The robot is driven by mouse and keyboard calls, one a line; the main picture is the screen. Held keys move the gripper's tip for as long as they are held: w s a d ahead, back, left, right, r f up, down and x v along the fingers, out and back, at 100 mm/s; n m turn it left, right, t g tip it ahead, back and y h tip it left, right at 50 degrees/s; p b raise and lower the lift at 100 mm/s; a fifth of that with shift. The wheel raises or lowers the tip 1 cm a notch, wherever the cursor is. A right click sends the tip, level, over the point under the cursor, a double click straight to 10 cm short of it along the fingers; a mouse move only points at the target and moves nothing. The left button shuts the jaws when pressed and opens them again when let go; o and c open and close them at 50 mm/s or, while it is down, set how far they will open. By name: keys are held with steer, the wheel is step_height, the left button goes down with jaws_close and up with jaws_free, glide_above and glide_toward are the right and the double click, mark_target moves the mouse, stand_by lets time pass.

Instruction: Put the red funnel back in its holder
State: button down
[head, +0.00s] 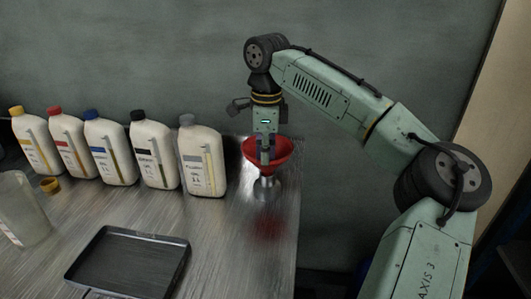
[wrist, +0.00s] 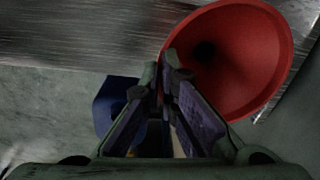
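The red funnel (head: 281,151) is upright at the right end of the metal table, wide mouth up. It also shows in the wrist view (wrist: 245,60), its dark hole visible. A small silver cylindrical holder (head: 267,188) stands on the table directly below the funnel; the funnel's lower end meets or enters its top, and I cannot tell how deep it sits. My gripper (head: 266,158) points down at the funnel. In the wrist view its fingertips (wrist: 171,72) are close together at the funnel's rim, with the rim wall apparently pinched between them.
A row of several white bottles with coloured caps stands left of the funnel, the grey-capped one (head: 202,160) nearest. A black tray (head: 130,262) lies in front, and a clear jug (head: 22,210) stands at far left. The table's right edge is close to the holder.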

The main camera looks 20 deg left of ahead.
steer(key=shift+f, duration=0.4)
steer(key=c, duration=2.3)
jaws_free()
steer(key=o, duration=0.6)
step_height(320, 180, up, 12)
steer(key=shift+s+d+r, duration=0.1)
steer(key=shift+s+d, duration=0.05)
